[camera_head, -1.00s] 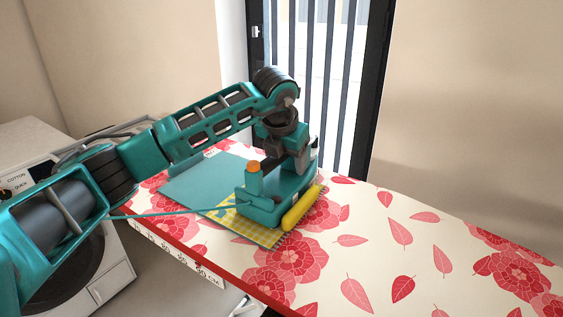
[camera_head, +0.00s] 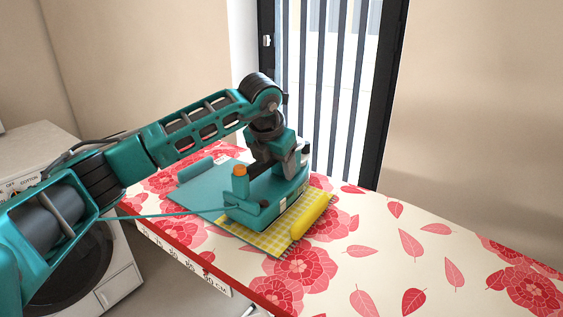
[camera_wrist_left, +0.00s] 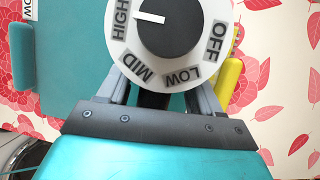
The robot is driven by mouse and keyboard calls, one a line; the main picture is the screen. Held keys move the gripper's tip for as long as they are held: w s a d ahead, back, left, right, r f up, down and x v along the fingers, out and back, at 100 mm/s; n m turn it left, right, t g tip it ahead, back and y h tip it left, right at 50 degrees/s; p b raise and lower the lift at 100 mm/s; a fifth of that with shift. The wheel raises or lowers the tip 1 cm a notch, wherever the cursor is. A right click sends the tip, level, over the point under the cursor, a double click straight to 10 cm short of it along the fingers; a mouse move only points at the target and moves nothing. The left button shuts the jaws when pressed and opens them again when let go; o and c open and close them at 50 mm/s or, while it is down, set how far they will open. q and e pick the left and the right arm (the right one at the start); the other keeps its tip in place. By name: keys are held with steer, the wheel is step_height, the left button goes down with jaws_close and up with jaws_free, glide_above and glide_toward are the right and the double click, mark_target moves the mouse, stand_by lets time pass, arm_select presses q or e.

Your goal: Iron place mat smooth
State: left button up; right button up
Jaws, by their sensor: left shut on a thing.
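My right gripper is not in view.
A flat teal panel (camera_head: 205,187) with a raised bar lies left of the tool. The flowered ironing board (camera_head: 385,235) is clear to the right. A washing machine (camera_head: 118,265) stands at left. A thin teal cord reaches the tool.

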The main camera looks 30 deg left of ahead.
arm_select(q)
steer(key=shift+s+a, duration=0.2)
steer(key=shift+s, duration=1)
steer(key=shift+s+r, duration=0.15)
steer(key=shift+r, duration=0.05)
steer(key=shift+r+p, duration=0.6)
steer(key=shift+r, duration=0.35)
steer(key=shift+r+p, duration=1.6)
steer(key=shift+r, duration=0.9)
